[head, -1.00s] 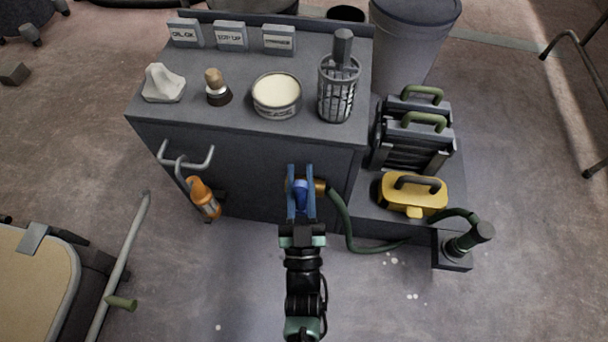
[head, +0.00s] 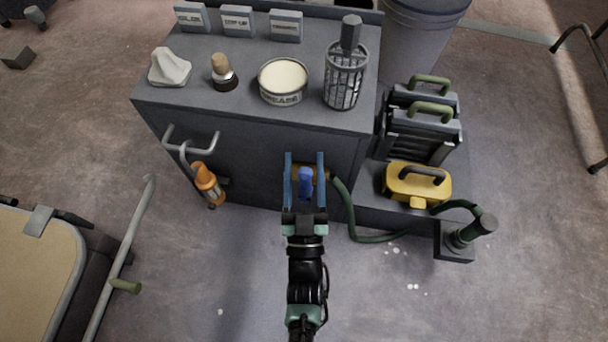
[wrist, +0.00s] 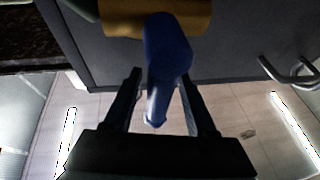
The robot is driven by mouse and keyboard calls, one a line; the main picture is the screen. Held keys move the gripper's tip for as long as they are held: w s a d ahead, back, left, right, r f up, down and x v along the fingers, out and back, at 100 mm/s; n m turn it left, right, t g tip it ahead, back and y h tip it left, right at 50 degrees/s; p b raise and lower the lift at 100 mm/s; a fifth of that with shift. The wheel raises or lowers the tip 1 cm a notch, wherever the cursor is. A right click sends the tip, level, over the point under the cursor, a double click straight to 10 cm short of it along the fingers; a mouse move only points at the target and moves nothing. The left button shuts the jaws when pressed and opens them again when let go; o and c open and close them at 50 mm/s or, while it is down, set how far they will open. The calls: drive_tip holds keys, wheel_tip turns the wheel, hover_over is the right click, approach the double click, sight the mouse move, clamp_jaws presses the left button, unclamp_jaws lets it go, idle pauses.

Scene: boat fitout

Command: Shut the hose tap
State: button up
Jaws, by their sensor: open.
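The hose tap has a brass body (head: 321,174) on the front face of the grey cabinet, with a blue lever handle (head: 306,184). A dark green hose (head: 350,215) runs from its right side to the floor. My gripper (head: 305,160) is open, with one blue finger on each side of the lever. In the wrist view the blue lever (wrist: 166,55) points toward the camera between the two dark fingers (wrist: 163,75), and the brass body (wrist: 190,18) shows above it. I cannot tell whether either finger touches the lever.
An orange lamp (head: 208,184) hangs from a rail (head: 190,142) on the cabinet's left. A grease tin (head: 283,81) and strainer (head: 345,78) stand on the cabinet top (head: 245,105). The floor in front is mostly clear.

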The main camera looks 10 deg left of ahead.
drive_tip(key=p+v, duration=0.2)
drive_tip(key=v, duration=1.1)
drive_tip(key=shift+w, duration=0.1)
